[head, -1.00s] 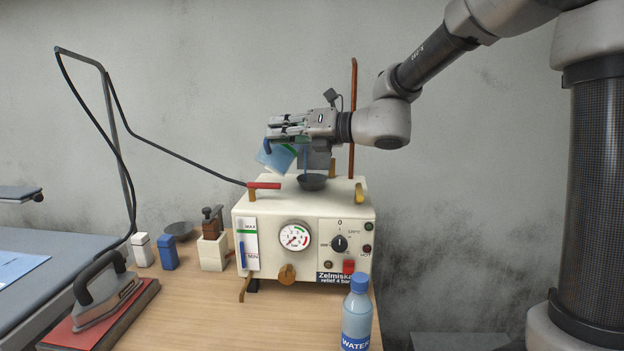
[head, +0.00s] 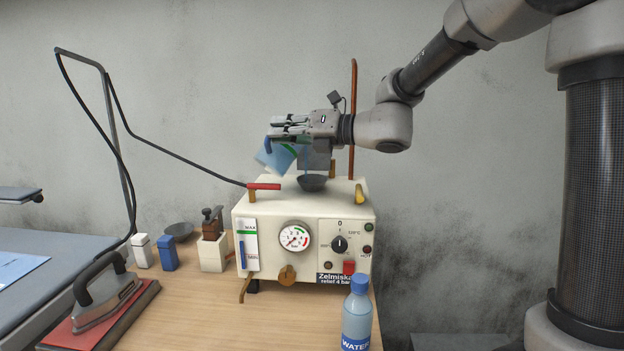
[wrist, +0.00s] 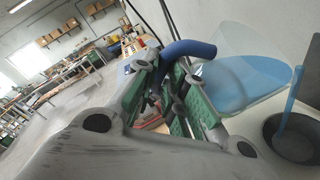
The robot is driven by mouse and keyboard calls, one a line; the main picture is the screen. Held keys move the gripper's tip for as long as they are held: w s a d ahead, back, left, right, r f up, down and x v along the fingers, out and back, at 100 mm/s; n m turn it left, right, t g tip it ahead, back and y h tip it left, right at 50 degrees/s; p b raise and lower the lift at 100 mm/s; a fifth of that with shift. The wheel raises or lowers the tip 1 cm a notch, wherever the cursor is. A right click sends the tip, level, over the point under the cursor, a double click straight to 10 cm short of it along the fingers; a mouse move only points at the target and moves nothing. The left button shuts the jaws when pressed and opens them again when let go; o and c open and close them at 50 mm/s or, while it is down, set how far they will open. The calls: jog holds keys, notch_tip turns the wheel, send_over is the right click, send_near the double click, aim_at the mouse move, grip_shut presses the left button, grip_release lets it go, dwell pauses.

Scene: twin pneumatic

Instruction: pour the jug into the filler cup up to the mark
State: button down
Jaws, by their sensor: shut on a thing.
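My gripper (head: 270,132) is shut on the blue handle (wrist: 188,49) of the jug, above the white machine. The clear jug (head: 273,157) holds blue liquid and is tilted toward the right; it also shows in the wrist view (wrist: 245,85). A thin blue stream (head: 305,158) runs down from it into the dark filler cup (head: 312,183) on the machine's top. The wrist view shows the stream (wrist: 291,98) entering the cup (wrist: 302,140). The level gauge (head: 250,240) on the machine's front has a green MAX line and a blue column below it.
A water bottle (head: 357,315) stands in front at right. An iron (head: 105,300) rests on a red pad at left. Small containers stand left of the machine. A brown post (head: 353,100) rises behind it.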

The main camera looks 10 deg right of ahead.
jog(key=shift+w+d+r+m+y+b, duration=0.2)
jog(key=shift+r+m, duration=0.1)
jog(key=shift+r, duration=0.1)
jog(key=shift+w+d+r+m+y+b, duration=0.1)
jog(key=shift+d+r+m+y+b, duration=0.1)
jog(key=shift+r+m, duration=0.15)
dwell(1.5)
jog(key=shift+d+r+m+t+b, duration=0.1)
jog(key=shift+r+m+t+b, duration=0.2)
jog(key=shift+b, duration=0.35)
dwell(0.7)
